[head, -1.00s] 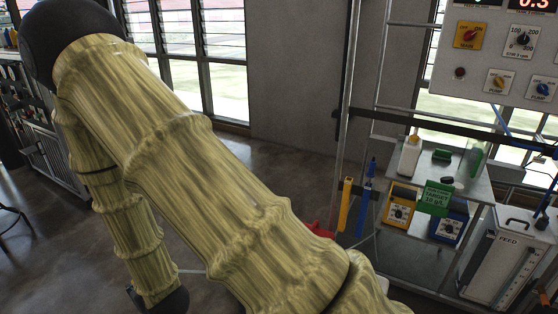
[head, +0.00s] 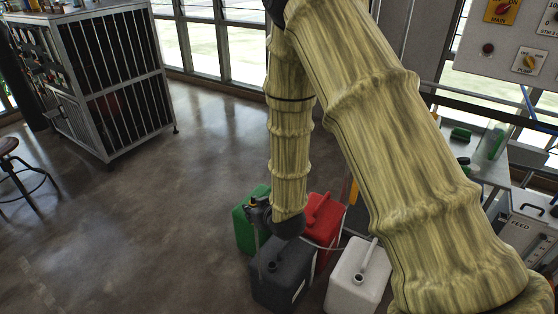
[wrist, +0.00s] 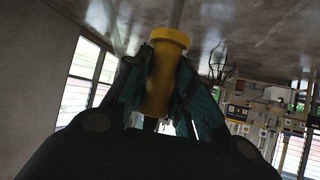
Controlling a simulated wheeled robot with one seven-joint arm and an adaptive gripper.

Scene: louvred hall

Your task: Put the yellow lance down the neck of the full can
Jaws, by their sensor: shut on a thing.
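My gripper (head: 258,212) is low over the group of cans in the head view, in front of the green can. In the wrist view my gripper (wrist: 160,88) is shut around the yellow lance (wrist: 160,75), whose wide collar points away from the palm. The lance's far end is not clear. A green can (head: 243,228), a red can (head: 325,215), a dark grey can (head: 283,285) and a white can (head: 353,285) stand close together on the floor. My arm partly hides them. I cannot tell which can is full.
A barred metal cabinet (head: 118,90) and a stool (head: 20,180) stand at the left. A feed tank (head: 525,235) and a control panel (head: 520,45) are at the right. The floor (head: 190,190) left of the cans is clear.

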